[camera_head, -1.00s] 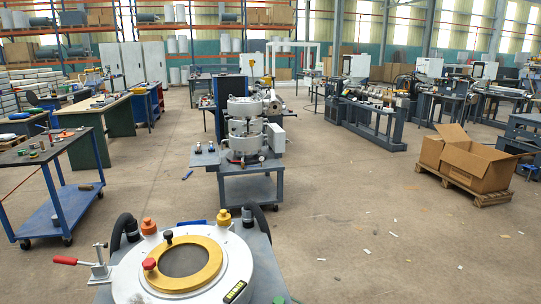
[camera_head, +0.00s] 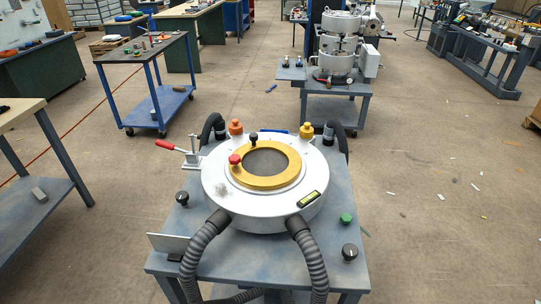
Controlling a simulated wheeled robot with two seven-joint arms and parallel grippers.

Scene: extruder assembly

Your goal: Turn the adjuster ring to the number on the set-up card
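The adjuster ring, as far as I can tell, is the gold ring (camera_head: 267,183) on top of the round white housing (camera_head: 232,206). It carries a red knob (camera_head: 235,160) at its left and a black knob (camera_head: 253,138) at its back. Any numbers on it are too small to read. A small display with yellow-green marks (camera_head: 309,199) sits on the housing's front right; its reading is unclear. A pale plate (camera_head: 168,243) stands at the cart's front left; I cannot tell whether it is the set-up card. Neither gripper is in view.
The housing stands on a grey-blue cart (camera_head: 334,225) with black dials (camera_head: 350,252), a green button (camera_head: 346,218) and a red-handled clamp (camera_head: 170,146). Two ribbed hoses (camera_head: 313,262) run off its front. A blue trolley (camera_head: 172,100) stands behind left. Floor to the right is mostly clear.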

